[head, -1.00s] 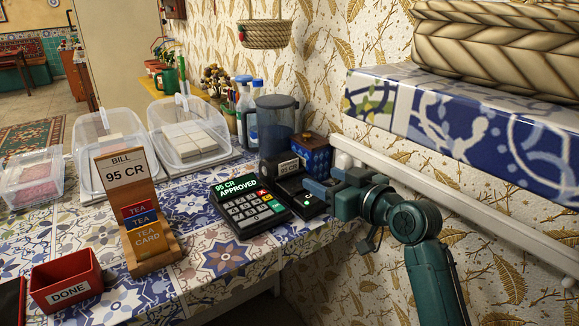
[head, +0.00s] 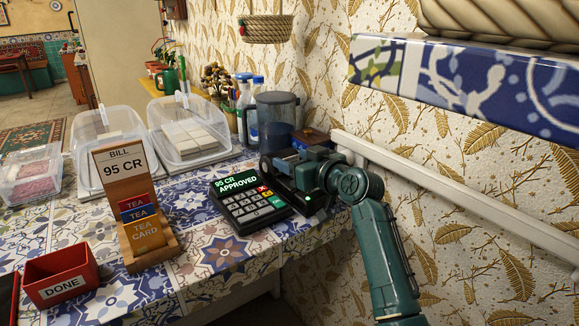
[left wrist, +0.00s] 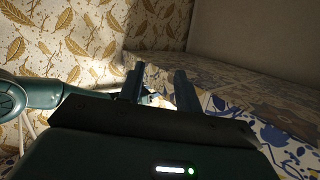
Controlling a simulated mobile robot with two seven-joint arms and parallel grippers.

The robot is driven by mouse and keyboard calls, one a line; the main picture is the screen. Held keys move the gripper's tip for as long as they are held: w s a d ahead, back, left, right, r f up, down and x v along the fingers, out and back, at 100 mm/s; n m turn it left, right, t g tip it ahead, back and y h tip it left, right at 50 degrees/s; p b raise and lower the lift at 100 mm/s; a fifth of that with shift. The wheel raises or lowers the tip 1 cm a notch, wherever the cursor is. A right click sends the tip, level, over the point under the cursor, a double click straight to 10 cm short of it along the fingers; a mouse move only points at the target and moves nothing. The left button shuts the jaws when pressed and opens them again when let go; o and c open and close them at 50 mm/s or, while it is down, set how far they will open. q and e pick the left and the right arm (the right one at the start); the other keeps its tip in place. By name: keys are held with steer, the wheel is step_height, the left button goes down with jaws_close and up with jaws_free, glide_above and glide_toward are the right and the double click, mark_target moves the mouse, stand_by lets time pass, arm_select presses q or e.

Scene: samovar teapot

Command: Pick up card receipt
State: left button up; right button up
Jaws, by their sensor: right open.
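The card terminal (head: 248,206) stands on the tiled counter and reads "95 CR APPROVED". Just behind and right of it is a dark receipt printer (head: 287,194) with a small green light. My right gripper (head: 280,164) is open over the printer, its fingers pointing left. The gripper hides the card receipt and the printer's upper part, so I cannot tell whether the receipt lies between the fingers. My left gripper is out of the head view; in the left wrist view (left wrist: 159,90) its two fingers are apart, with no held thing visible between them.
A wooden bill stand (head: 148,228) with cards and a red DONE box (head: 64,281) stand at the left front. A patterned shelf (head: 470,90) overhangs at the right, and a white rail (head: 460,195) runs along the wall.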

steer(key=shift+c, duration=0.2)
steer(key=c, duration=0.5)
arm_select(q)
steer(key=shift+r, duration=0.1)
arm_select(e)
steer(key=shift+c, duration=0.4)
